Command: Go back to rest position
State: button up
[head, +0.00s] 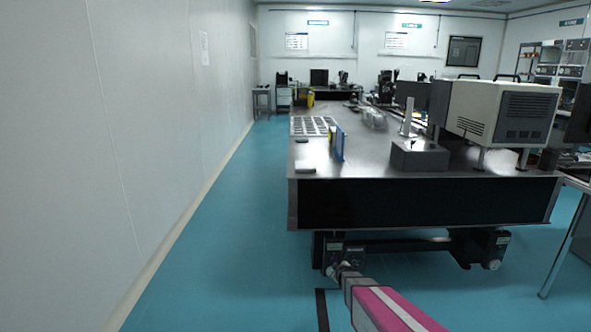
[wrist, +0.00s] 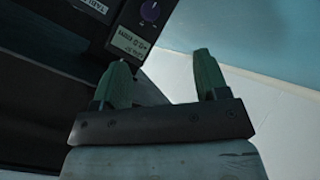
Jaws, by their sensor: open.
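My gripper (wrist: 160,72) shows in the wrist view with its two green fingers apart and nothing between them. In the head view my pink and grey arm reaches in from the bottom. Its end, my gripper (head: 334,268), is low in front of the optical table's (head: 430,203) near underside and looks close to a black unit there; contact cannot be told.
On the table are a grey box (head: 420,156), a blue upright panel (head: 340,143), a small white block (head: 305,167) and a large white instrument (head: 500,112). A white wall (head: 90,150) runs along the left. The blue floor (head: 225,240) between wall and table is clear.

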jog(key=s+r+m+g, duration=0.3)
jog(key=s+r, duration=0.2)
jog(key=s, duration=0.4)
jog(key=s+a+r+m+g, duration=0.1)
jog(key=s+r+m+g, duration=0.2)
jog(key=s+r, duration=0.3)
jog(key=s+r+m+g, duration=0.3)
jog(key=s+r+g, duration=0.1)
jog(key=s, duration=0.8)
jog(key=shift+s+a+r+g, duration=0.4)
jog(key=shift+r, duration=0.5)
